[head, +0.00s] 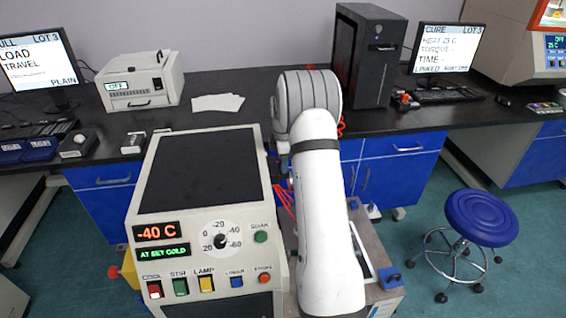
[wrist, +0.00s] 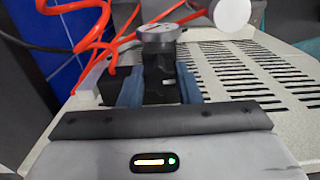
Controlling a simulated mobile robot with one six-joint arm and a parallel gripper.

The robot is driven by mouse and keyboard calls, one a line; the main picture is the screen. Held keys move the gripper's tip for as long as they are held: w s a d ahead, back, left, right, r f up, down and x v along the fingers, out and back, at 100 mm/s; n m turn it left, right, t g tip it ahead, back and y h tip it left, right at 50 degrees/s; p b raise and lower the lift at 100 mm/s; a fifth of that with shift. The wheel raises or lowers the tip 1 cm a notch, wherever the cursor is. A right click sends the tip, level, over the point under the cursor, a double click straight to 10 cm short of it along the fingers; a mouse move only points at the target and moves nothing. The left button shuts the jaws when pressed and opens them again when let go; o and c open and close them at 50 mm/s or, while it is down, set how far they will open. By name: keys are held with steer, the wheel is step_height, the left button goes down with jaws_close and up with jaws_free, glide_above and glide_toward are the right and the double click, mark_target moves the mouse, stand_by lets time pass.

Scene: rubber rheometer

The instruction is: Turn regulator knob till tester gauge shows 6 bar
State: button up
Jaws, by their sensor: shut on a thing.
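In the wrist view my gripper (wrist: 160,90) has its two blue-grey fingers closed on either side of a black part, which I take to be the regulator knob (wrist: 158,72). A round grey piece with a dark-marked top (wrist: 158,33) sits just beyond the fingers. A white round disc (wrist: 232,14) stands to its right; I cannot tell whether it is the tester gauge, and no reading is legible. In the head view my white arm hides the gripper and the knob.
Red coiled hoses (wrist: 95,35) run close to the left of the fingers. A slotted pale panel (wrist: 245,75) lies to the right. In the head view a cold-chamber unit (head: 205,170) stands left of my arm and a blue stool (head: 487,217) right.

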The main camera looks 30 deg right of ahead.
steer(key=o, duration=1)
steer(key=shift+c, duration=0.2)
steer(key=shift+r, duration=0.1)
step_height(320, 180, up, 8)
steer(key=shift+f, duration=0.15)
stand_by(0.4)
